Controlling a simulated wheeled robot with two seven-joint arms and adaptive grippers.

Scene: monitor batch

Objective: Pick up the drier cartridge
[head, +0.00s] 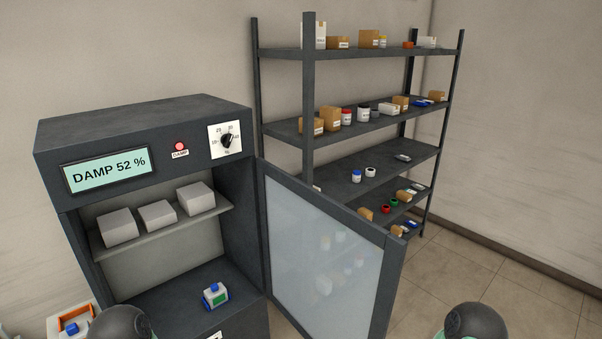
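A similar white item with orange and blue parts (73,324) shows at the bottom left, outside the cabinet, partly cut off by the frame edge and partly hidden by my arm. The cabinet display (106,169) reads "DAMP 52 %" and the red lamp (180,146) looks lit. Neither gripper shows; only rounded arm parts appear at the bottom edge.
The cabinet's frosted door (320,250) stands open to the right of its opening. Three grey boxes (157,214) sit on the cabinet's inner shelf. A dial (227,140) is on the front. A rack (365,123) with cartons and jars stands behind the door.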

